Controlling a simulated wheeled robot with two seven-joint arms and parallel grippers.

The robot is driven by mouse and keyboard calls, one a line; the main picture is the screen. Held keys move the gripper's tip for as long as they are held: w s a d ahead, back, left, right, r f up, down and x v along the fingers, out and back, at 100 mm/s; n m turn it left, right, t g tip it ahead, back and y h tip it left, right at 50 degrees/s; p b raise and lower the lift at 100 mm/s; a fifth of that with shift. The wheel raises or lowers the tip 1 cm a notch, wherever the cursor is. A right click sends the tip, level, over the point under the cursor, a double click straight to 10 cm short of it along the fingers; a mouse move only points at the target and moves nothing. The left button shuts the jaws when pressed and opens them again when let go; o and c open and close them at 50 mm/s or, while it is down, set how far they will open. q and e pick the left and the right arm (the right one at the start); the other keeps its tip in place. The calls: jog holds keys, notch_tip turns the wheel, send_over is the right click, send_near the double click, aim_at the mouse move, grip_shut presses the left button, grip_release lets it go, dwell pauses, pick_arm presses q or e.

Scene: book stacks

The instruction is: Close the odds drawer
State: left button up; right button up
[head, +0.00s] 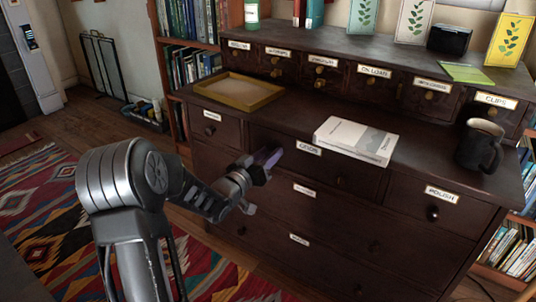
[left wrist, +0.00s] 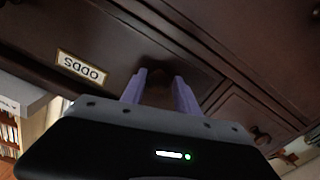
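The odds drawer (head: 322,170) is the top middle drawer of the dark wooden cabinet, with an ODDS label on its front. In the left wrist view its label (left wrist: 82,68) is upside down, left of my fingers. The drawer looks flush or nearly so; I cannot tell how far it stands out. My left gripper (head: 268,157) is at the left part of this front, left of the label. In the left wrist view its two purple fingers (left wrist: 160,88) are apart, tips close to the front. A dark patch lies between them; contact is unclear. My right gripper is not in view.
On the cabinet top are a wooden tray (head: 240,91), a white book (head: 354,139) jutting near the front edge above the odds drawer, and a dark mug (head: 480,146) at right. A polish drawer (head: 432,207) is to the right. A patterned rug (head: 40,215) covers the floor at left.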

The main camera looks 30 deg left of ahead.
pick_arm(q)
jog(key=shift+w+d+h, duration=0.15)
jog(key=shift+d+h, duration=0.15)
jog(key=shift+d, duration=0.2)
jog(key=shift+s, duration=0.45)
jog(key=s+p, duration=0.1)
jog(key=s, duration=0.6)
jog(key=shift+a+p, duration=0.35)
jog(key=shift+p, duration=0.05)
jog(key=shift+s, duration=0.1)
